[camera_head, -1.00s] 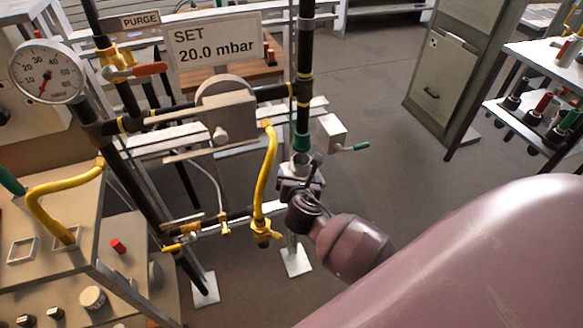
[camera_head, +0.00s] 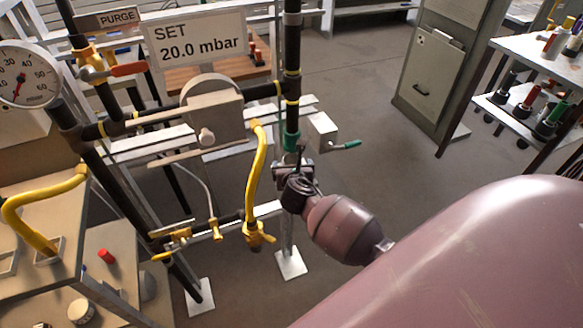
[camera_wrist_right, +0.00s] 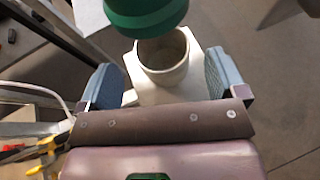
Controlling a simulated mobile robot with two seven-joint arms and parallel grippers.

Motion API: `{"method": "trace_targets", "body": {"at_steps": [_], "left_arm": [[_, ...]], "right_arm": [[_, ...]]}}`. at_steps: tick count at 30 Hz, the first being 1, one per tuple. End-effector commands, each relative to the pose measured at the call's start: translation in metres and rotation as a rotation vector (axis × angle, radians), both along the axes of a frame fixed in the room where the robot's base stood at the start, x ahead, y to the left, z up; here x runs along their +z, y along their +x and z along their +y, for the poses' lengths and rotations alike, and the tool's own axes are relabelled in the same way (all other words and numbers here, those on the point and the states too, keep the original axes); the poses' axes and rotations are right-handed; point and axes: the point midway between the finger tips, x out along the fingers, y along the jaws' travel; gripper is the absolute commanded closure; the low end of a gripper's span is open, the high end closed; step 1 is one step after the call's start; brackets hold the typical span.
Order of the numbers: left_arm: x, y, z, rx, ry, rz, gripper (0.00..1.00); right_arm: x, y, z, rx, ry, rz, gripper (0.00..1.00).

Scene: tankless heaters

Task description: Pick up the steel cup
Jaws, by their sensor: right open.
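The steel cup (camera_wrist_right: 163,58) shows in the right wrist view as a pale, open-topped, empty-looking cup. It sits under the green end of a pipe (camera_wrist_right: 145,12), which overlaps its far rim in the picture. My right gripper (camera_wrist_right: 163,80) is open, with one blue-grey finger to each side of the cup and a visible gap on both sides. In the head view my right gripper (camera_head: 293,175) is just below the green pipe end (camera_head: 291,140) and hides most or all of the cup. My left gripper is not in view.
A yellow hose (camera_head: 257,170) hangs close left of my right gripper. A grey box with a green-handled lever (camera_head: 322,130) is close on the right. The sign (camera_head: 195,40) and regulator (camera_head: 212,108) stand up-left. Open floor lies to the right, before the grey cabinet (camera_head: 432,75).

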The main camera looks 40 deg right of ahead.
Motion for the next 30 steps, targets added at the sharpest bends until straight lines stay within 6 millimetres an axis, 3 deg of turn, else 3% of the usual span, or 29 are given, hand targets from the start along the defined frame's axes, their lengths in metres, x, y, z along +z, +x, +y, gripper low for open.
{"method": "trace_targets", "body": {"at_steps": [6, 16, 27, 30], "left_arm": [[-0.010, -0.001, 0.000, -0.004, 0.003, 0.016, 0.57], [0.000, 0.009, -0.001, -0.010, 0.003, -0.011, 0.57], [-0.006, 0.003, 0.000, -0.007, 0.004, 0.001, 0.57], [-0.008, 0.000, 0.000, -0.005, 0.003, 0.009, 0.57]], "right_arm": [[-0.013, 0.020, -0.015, -0.001, 0.001, 0.003, 0.10], [-0.012, 0.024, -0.018, 0.000, 0.001, 0.000, 0.10], [-0.012, 0.024, -0.017, 0.000, 0.001, 0.000, 0.66], [-0.012, 0.024, -0.017, 0.000, 0.001, 0.000, 0.67]]}}
